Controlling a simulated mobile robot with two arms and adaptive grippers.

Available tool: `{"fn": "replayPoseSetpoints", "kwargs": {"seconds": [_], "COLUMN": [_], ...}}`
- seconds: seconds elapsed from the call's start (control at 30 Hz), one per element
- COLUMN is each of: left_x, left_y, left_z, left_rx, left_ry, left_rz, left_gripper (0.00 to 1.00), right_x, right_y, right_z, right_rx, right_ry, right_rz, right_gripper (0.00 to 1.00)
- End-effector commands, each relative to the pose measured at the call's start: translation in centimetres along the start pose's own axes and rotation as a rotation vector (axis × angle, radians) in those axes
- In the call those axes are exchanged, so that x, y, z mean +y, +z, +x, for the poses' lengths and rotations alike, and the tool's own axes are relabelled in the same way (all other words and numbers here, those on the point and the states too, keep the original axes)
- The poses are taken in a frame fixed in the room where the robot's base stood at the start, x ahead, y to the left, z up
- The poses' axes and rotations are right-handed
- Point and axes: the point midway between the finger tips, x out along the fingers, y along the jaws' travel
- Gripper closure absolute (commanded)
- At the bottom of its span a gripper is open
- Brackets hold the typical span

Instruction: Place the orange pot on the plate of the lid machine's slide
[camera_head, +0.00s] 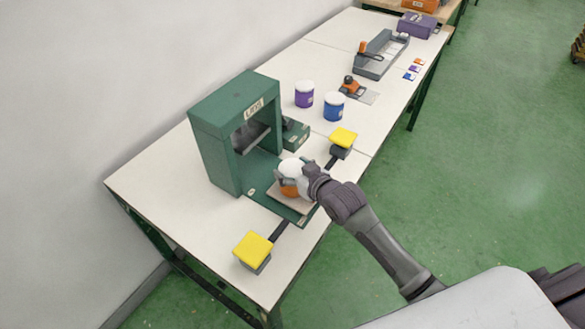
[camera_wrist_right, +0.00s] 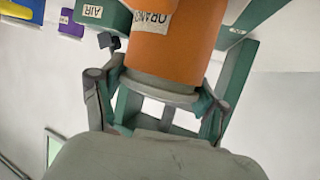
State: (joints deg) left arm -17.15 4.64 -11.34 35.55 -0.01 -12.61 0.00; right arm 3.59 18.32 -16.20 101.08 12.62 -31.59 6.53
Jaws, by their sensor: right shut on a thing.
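The green lid machine (camera_head: 236,118) stands on the white table, with its slide reaching toward the front edge and a tan plate (camera_head: 301,204) on it. The orange pot (camera_head: 289,190) is at the plate, mostly hidden by my right gripper (camera_head: 290,178). I cannot tell whether its base touches the plate. In the right wrist view the orange pot (camera_wrist_right: 175,38) shows a white label, and the fingers of my right gripper (camera_wrist_right: 158,100) close around its pale end from both sides. My left gripper is not in view.
Two yellow-topped buttons stand left (camera_head: 253,248) and right (camera_head: 343,137) of the slide. A purple pot (camera_head: 304,95) and a blue pot (camera_head: 334,107) stand behind. A grey tray (camera_head: 378,58) lies farther back.

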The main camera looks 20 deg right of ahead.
Motion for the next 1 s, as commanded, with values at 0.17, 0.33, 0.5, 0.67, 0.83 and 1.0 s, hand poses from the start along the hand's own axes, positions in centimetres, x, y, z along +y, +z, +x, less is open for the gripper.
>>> {"fn": "replayPoseSetpoints", "kwargs": {"seconds": [0.17, 0.33, 0.5, 0.67, 0.83, 1.0], "left_x": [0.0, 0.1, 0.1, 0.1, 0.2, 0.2], "left_y": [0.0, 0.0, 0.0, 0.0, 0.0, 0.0], "left_z": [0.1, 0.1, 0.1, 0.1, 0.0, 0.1], "left_rx": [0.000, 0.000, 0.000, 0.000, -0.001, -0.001], "left_ry": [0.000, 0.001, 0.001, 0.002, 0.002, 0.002], "left_rz": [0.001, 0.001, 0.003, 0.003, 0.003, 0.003], "left_gripper": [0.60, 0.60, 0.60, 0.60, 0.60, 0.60], "right_x": [0.0, 0.0, 0.0, 0.0, 0.0, 0.0], "right_y": [0.1, 0.3, 0.3, 0.2, 0.1, 0.1], "right_z": [0.1, 0.1, 0.1, 0.1, -0.9, -4.1], "right_rx": [0.003, -0.001, -0.001, -0.001, -0.001, -0.001], "right_ry": [0.000, 0.000, 0.000, 0.000, -0.001, 0.000], "right_rz": [0.000, 0.001, 0.001, 0.001, 0.001, 0.001], "right_gripper": [0.79, 0.05, 0.02, 0.02, 0.02, 0.02]}}
